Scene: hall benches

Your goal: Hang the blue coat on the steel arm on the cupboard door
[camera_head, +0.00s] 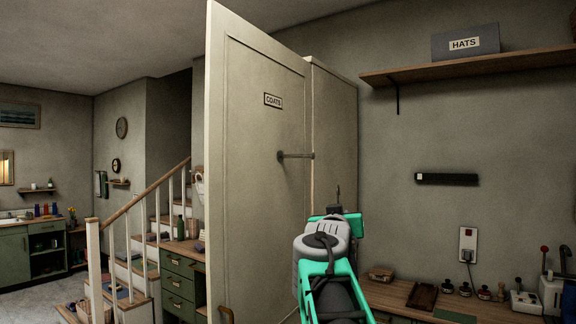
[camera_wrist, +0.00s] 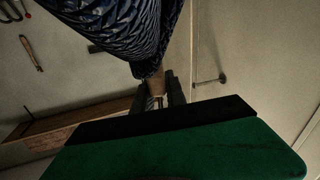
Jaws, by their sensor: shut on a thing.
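The cupboard door (camera_head: 250,190) stands open, with a "COATS" label. The steel arm (camera_head: 297,155) sticks out from its face; in the wrist view it shows as a short bar (camera_wrist: 208,79) right of the gripper, apart from it. My gripper (camera_head: 335,209) is right of and lower than the steel arm in the head view, seen from behind. In the wrist view its dark fingers (camera_wrist: 158,96) are shut on the blue coat (camera_wrist: 125,28), a dark blue patterned cloth at the top. The grip point is partly hidden. The head view does not clearly show the coat.
A wooden shelf (camera_head: 470,66) with a "HATS" box (camera_head: 465,43) is on the wall at upper right. A bench (camera_head: 400,295) with several small items runs along the lower right. A staircase (camera_head: 150,245) and green drawers (camera_head: 180,275) stand left of the door.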

